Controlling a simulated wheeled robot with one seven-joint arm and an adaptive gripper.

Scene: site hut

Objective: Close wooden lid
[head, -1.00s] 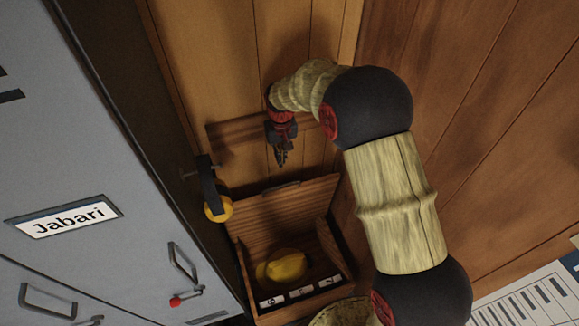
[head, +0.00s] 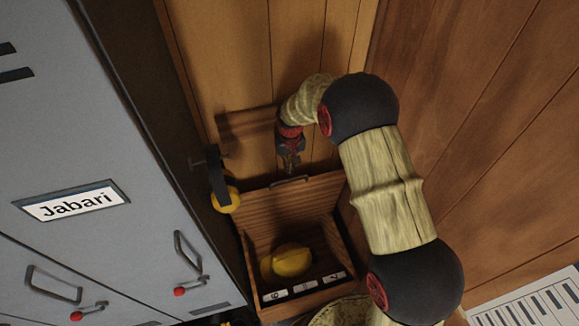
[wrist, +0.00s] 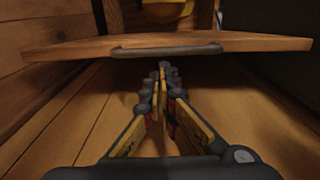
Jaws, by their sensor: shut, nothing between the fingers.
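The wooden lid (head: 307,198) stands raised at the back of an open wooden box (head: 338,238) in the head view. A dark handle (head: 290,181) sits along its upper edge. In the wrist view the lid (wrist: 70,49) crosses the upper part as a plank, with its grey handle (wrist: 166,50) facing me. My gripper (head: 291,170) is shut and empty, pointing down just above the handle. In the wrist view my gripper's (wrist: 163,68) closed fingertips end just below the handle; I cannot tell whether they touch it.
A yellow hard hat (head: 287,262) lies inside the box. Yellow ear defenders (head: 224,197) hang on the wall to the left. Grey lockers (head: 90,150) stand close on the left, and a wood-panelled wall (head: 490,150) is on the right.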

